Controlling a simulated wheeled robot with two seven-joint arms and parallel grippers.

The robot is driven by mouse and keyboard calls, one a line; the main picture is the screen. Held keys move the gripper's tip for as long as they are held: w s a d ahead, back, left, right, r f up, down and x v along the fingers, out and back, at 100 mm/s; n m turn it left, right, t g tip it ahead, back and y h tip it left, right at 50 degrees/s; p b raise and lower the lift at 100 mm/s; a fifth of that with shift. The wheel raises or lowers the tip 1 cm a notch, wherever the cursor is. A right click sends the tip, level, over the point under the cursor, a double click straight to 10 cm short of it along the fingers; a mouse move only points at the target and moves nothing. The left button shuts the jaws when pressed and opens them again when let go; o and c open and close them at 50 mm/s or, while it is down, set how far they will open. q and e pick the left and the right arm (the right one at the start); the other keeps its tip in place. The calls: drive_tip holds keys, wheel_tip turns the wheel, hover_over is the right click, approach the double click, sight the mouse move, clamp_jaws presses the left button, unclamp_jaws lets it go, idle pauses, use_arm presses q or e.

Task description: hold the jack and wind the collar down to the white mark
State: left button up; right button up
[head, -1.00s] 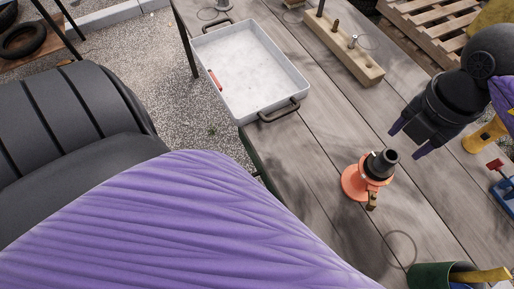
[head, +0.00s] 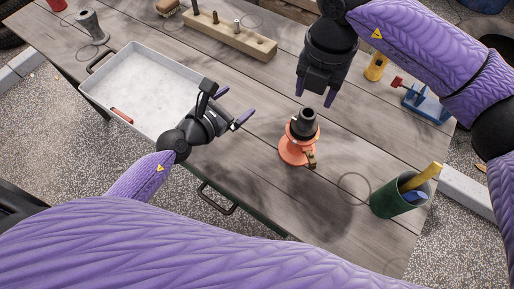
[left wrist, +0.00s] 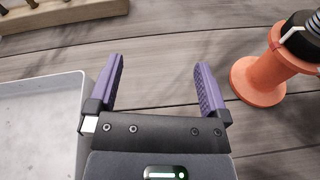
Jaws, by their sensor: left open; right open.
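The jack (head: 295,151) stands upright on the table, with an orange base and body. Its dark collar (head: 305,123) sits at the top, and a small brass-coloured piece sticks out at its side. The jack also shows at the right edge of the left wrist view (left wrist: 262,80), its top cut off.
A white tray (head: 86,92) with dark handles lies left of my left gripper. A wooden block with pegs (head: 232,36) lies at the back. A green cup (head: 381,201) with tools stands right of the jack. A blue vise-like tool (head: 428,104) and a yellow object (head: 376,68) lie at right.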

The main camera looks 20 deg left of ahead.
sight(291, 144)
use_arm(q)
drive_tip(key=s+d+g+h, duration=0.1)
drive_tip(key=s+d, duration=0.1)
drive_tip(key=d, duration=0.1)
drive_tip(key=s+d+f+m+g+h, duration=0.1)
drive_tip(key=s+d, duration=0.2)
drive_tip(key=s+d+f+m+g+h, duration=0.1)
drive_tip(key=s+d+g, duration=0.1)
drive_tip(key=s+d, duration=0.1)
drive_tip(key=shift+s+d+f+h, duration=0.15)
drive_tip(key=shift+d+h, duration=0.1)
drive_tip(key=shift+h, duration=0.15)
drive_tip(key=x, duration=0.9)
drive_tip(key=shift+d+f, duration=0.15)
drive_tip(key=shift+d, duration=0.1)
clamp_jaws()
